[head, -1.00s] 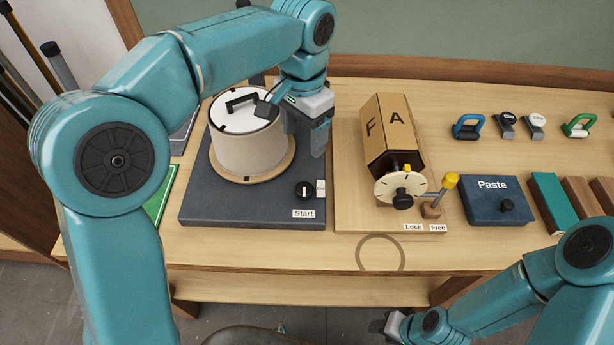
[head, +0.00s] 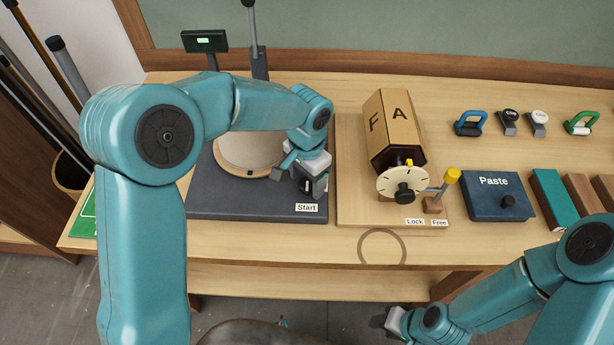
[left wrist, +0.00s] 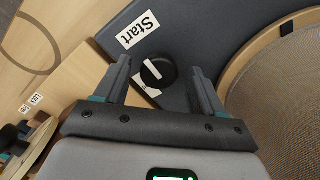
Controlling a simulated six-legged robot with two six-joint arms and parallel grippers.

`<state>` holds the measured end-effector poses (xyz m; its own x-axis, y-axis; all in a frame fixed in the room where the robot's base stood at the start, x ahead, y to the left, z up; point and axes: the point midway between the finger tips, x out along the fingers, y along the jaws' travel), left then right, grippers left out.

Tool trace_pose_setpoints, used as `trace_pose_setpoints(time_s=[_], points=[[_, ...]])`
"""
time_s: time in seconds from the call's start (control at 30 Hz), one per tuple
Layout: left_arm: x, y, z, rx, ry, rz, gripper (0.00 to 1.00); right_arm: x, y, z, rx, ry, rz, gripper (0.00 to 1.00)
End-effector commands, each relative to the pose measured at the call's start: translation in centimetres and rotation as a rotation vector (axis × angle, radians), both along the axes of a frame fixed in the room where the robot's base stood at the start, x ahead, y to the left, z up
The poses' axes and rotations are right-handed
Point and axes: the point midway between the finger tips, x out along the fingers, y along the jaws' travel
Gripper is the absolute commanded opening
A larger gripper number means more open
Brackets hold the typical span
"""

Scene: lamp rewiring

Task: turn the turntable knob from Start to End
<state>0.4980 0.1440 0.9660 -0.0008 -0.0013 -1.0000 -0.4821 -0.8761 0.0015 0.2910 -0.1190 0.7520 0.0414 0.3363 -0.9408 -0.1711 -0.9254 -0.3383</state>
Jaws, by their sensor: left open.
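The turntable knob (left wrist: 158,72) is black with a white pointer line. It lies between the two fingers of my left gripper (left wrist: 160,82) in the left wrist view. Dark space shows on both sides of it, and I see no contact. The Start label (left wrist: 138,28) is beside it; another white label (left wrist: 147,91) is partly covered by it. In the head view my open left gripper (head: 316,188) is low over the right front of the dark base (head: 230,205) and mostly hides the knob. The turntable's wooden rim (head: 250,172) shows behind. My right gripper (head: 395,322) is low, its jaws unclear.
Right of the base stands a lettered wooden prism (head: 392,130) with a dial (head: 392,185) and a yellow-tipped lever (head: 450,180). A blue Paste box (head: 492,197) is farther right. A small display (head: 205,41) stands at the back. The front table strip is clear.

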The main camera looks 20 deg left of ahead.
Motion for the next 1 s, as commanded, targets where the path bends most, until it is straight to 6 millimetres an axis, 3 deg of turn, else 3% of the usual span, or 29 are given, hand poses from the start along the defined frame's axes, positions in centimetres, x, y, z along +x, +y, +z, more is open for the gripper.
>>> trace_pose_setpoints(time_s=[0.17, 0.3, 0.33, 0.67, 1.0], points=[[0.0, 0.0, 0.0, 0.0, 0.0, 0.0, 0.66, 0.0, 0.0, 0.0, 0.0, 0.0, 0.0, 0.43], [0.0, 0.0, 0.0, 0.0, 0.0, 0.0, 0.2, 0.0, 0.0, 0.0, 0.0, 0.0, 0.0, 0.43], [0.0, 0.0, 0.0, 0.0, -0.001, 0.0, 0.13, 0.0, 0.0, 0.0, 0.0, 0.0, 0.0, 0.43], [0.0, 0.0, 0.0, 0.0, -0.001, 0.035, 0.14, 0.0, 0.0, -0.4, 0.0, 0.0, 0.0, 0.43], [0.1, -0.1, -0.2, 0.0, -0.002, 0.256, 0.14, 0.0, 0.0, -2.2, 0.0, 0.0, 0.0, 0.43]])
